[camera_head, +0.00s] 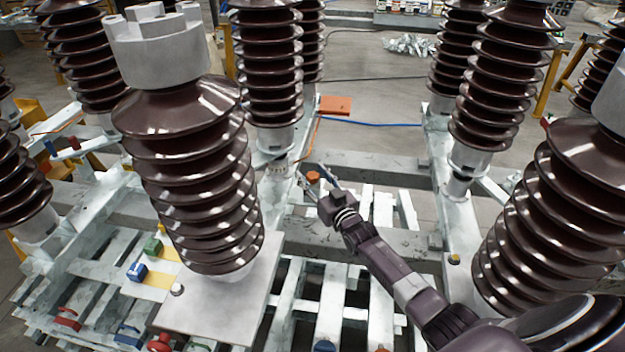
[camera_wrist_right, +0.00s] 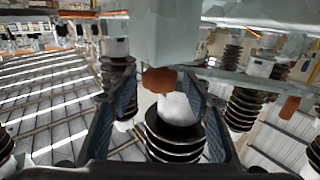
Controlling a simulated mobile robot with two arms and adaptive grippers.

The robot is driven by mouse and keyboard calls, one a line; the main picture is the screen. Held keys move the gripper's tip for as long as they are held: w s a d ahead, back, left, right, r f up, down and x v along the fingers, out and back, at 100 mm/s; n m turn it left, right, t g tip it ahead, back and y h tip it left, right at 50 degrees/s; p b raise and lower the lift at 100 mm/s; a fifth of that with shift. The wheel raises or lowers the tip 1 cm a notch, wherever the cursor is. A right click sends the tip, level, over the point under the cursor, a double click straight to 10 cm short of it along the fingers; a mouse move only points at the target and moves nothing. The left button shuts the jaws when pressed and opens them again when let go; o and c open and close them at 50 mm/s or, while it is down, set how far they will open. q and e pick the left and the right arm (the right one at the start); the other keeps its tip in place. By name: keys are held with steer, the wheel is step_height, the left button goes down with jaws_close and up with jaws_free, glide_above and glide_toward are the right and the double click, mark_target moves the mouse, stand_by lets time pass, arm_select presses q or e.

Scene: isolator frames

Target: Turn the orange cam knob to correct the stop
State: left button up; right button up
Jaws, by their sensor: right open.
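The orange cam knob (camera_head: 313,177) is small and sits near the middle of the head view, beside the base of a brown insulator. In the right wrist view the orange knob (camera_wrist_right: 159,80) hangs below a pale grey metal block (camera_wrist_right: 165,35). My right gripper (camera_head: 318,183) reaches in from the lower right and is open. In the right wrist view its two blue-grey fingers (camera_wrist_right: 160,86) show one on each side of the knob, with gaps between; I cannot tell how deep the knob lies between them. My left gripper is not in view. The stop cannot be made out.
Tall brown ribbed insulators (camera_head: 195,170) stand around the arm, with another close at the right (camera_head: 560,210). Pale steel beams and slats (camera_head: 300,300) lie below. An orange plate (camera_head: 335,105) and a blue cable (camera_head: 370,123) lie behind. Coloured blocks (camera_head: 137,271) sit at the left.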

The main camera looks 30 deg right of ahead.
steer(key=shift+c, duration=0.5)
steer(key=c, duration=1.1)
steer(key=shift+w+r+m+h+p, duration=0.15)
steer(key=shift+r+m+h+p, duration=0.25)
steer(key=shift+m+h, duration=0.15)
steer(key=shift+f+h, duration=0.1)
steer(key=shift+h, duration=0.45)
steer(key=shift+m+p, duration=0.25)
steer(key=shift+p, duration=0.05)
steer(key=shift+f, duration=0.15)
steer(key=o, duration=1.2)
steer(key=shift+f, duration=0.1)
